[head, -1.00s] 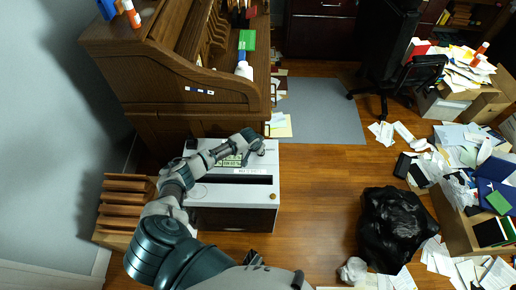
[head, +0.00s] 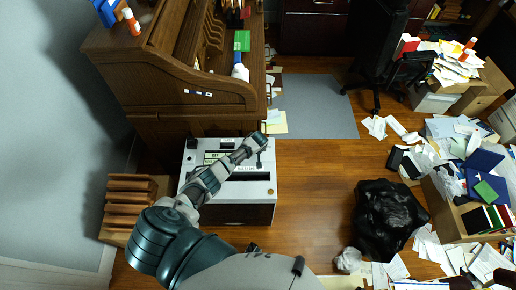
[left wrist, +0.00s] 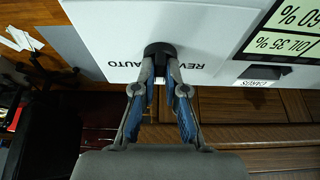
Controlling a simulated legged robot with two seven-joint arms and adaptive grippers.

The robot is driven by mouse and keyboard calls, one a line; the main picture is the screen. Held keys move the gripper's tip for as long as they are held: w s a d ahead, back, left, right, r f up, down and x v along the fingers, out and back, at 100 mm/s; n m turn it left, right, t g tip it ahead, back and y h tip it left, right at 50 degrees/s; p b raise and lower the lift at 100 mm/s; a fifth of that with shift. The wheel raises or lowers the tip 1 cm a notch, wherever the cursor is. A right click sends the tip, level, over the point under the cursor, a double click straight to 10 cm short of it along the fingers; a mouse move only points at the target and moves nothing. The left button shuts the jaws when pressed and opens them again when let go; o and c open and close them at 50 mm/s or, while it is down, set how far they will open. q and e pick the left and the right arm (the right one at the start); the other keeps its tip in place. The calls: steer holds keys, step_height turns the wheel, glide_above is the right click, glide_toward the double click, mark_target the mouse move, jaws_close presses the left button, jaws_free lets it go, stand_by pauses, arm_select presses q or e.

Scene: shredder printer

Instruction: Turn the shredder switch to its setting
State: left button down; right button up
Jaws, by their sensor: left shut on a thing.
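The shredder (head: 262,188) is a white-topped box with a dark slot, standing on the wood floor in front of the desk. My left arm reaches across its top, and my left gripper (head: 262,139) is at its far right corner. In the left wrist view my left gripper (left wrist: 160,88) is shut on the black switch knob (left wrist: 159,50) on the white top. The letters "REV" and "AUTO" show upside down beside the knob, partly hidden by the fingers. The knob's exact setting cannot be told. My right gripper is not in view.
A wooden roll-top desk (head: 185,95) stands right behind the shredder. A wooden slatted rack (head: 128,205) is at its left. A black bag (head: 388,220) lies on the floor to the right, with scattered papers beyond it. The floor between is clear.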

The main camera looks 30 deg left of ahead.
arm_select(q)
steer(key=shift+s+f, duration=0.1)
stand_by(0.3)
steer(key=c, duration=1.2)
jaws_free()
steer(key=v, duration=1.1)
steer(key=shift+r, duration=0.4)
steer(key=shift+d, duration=0.1)
